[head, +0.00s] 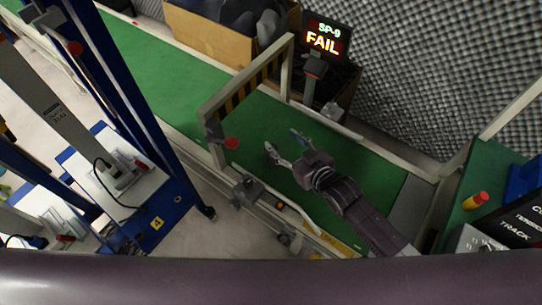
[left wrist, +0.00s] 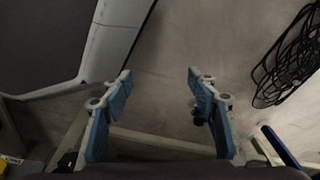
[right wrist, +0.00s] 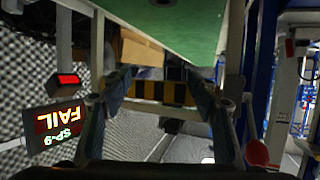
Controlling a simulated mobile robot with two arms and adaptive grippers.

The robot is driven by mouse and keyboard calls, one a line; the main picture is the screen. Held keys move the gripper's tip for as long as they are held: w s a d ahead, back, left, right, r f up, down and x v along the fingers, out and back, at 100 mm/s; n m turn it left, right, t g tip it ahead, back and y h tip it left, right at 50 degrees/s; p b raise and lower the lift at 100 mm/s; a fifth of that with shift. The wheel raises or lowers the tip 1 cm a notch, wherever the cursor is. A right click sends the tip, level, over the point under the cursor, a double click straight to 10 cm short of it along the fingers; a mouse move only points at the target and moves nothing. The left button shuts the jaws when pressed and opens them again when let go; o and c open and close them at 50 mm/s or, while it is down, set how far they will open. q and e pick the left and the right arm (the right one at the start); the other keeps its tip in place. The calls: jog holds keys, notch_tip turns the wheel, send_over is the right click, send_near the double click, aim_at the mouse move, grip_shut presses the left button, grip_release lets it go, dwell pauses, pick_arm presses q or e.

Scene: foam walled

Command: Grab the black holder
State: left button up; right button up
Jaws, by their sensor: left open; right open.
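I cannot pick out a black holder for certain in any view. A small dark block (right wrist: 176,73) shows in the right wrist view, beyond my right gripper near the striped gate, but I cannot tell what it is. My right gripper (head: 284,143) is open and empty over the green conveyor belt (head: 180,95) in the head view. In the right wrist view its fingers (right wrist: 158,84) point towards the yellow-and-black striped panel (right wrist: 165,92). My left gripper (left wrist: 160,74) is open and empty above a grey floor in the left wrist view. It is out of the head view.
A pale gate frame (head: 246,82) spans the belt. A display (head: 326,38) reads "SP-9 FAIL". A cardboard box (head: 215,38) with dark foam pieces stands at the back. A blue rack (head: 130,90) is at left. A black cable coil (left wrist: 287,55) lies beside my left gripper.

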pick_arm(q)
jog(key=w+d+r+t+b, duration=0.1)
jog(key=w+r+b, duration=0.4)
jog(key=w+b, duration=0.6)
pick_arm(e)
notch_tip(320, 180, down, 13)
jog(key=shift+w+f+b, duration=0.1)
jog(key=shift+f+b, duration=0.05)
jog(key=shift+b, duration=0.45)
jog(key=shift+w+a+f+b, duration=0.25)
jog(key=shift+w+f+b, duration=0.2)
jog(key=shift+b, duration=0.05)
jog(key=shift+x, duration=1)
jog(key=b+x, duration=0.2)
jog(key=x, duration=0.1)
jog(key=shift+w+a+f, duration=0.15)
jog(key=shift+w+f, duration=0.05)
jog(key=shift+f, duration=0.1)
pick_arm(q)
jog(key=w+v, duration=0.1)
jog(key=v, duration=0.9)
jog(key=shift+w+d+r+t, duration=0.2)
jog(key=shift+r+t, duration=0.1)
jog(key=shift+r, duration=0.15)
pick_arm(e)
jog(key=shift+w+a+f, duration=0.1)
jog(key=shift+w+a, duration=0.2)
jog(key=shift+w, duration=0.1)
jog(key=c, duration=1.4)
jog(key=shift+o, duration=0.2)
